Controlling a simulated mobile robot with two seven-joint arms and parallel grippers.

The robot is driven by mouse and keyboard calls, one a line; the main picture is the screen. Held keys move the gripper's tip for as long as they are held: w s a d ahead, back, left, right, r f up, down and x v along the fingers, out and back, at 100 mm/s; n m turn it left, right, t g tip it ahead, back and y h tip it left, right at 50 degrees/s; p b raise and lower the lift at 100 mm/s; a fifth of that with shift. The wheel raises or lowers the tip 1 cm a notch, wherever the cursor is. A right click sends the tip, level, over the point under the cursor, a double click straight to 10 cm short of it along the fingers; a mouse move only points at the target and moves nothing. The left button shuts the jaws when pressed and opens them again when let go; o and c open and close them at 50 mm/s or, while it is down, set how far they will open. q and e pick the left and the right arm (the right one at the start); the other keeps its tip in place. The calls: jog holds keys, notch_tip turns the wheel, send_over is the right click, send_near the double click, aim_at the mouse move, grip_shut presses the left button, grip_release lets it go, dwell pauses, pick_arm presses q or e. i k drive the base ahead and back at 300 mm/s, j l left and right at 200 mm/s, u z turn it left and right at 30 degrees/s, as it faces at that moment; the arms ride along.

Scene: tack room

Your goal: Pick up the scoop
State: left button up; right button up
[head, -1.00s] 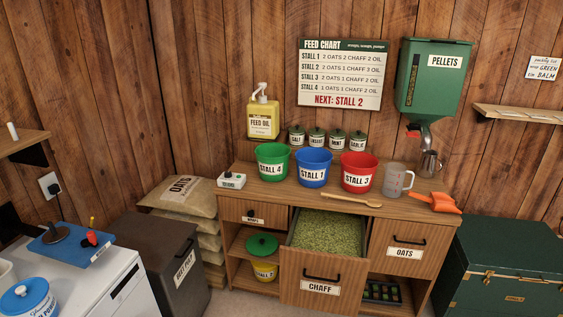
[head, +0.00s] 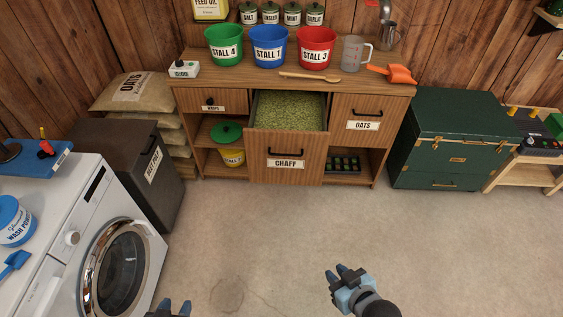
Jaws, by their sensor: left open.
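An orange scoop (head: 398,74) lies at the right end of the wooden cabinet's top, beside a clear measuring jug (head: 354,54). A smaller blue scoop (head: 14,262) lies on the white washing machine at the left edge. My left gripper (head: 174,308) just shows at the bottom edge, open, with only its fingertips in view. My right gripper (head: 343,274) is over the floor at the bottom right; whether its jaws are apart is unclear. Both grippers are well away from the orange scoop, and neither touches anything visible.
The chaff drawer (head: 285,158) stands open, full of green chaff. Green, blue and red buckets and a wooden spoon (head: 309,76) are on the cabinet top. A green trunk (head: 450,137) stands right of the cabinet. The concrete floor (head: 270,225) in front is clear.

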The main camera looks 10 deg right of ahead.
aim_at(390, 72)
jog(key=i+l+u, duration=0.15)
jog(key=l, duration=0.3)
jog(key=i+l+u, duration=0.15)
jog(key=l, duration=0.35)
jog(key=i+l+u, duration=0.15)
jog(key=l, duration=0.35)
jog(key=i+l+u, duration=0.1)
jog(key=l, duration=0.45)
jog(key=l+u, duration=0.15)
jog(key=l, duration=0.35)
jog(key=i, duration=0.1)
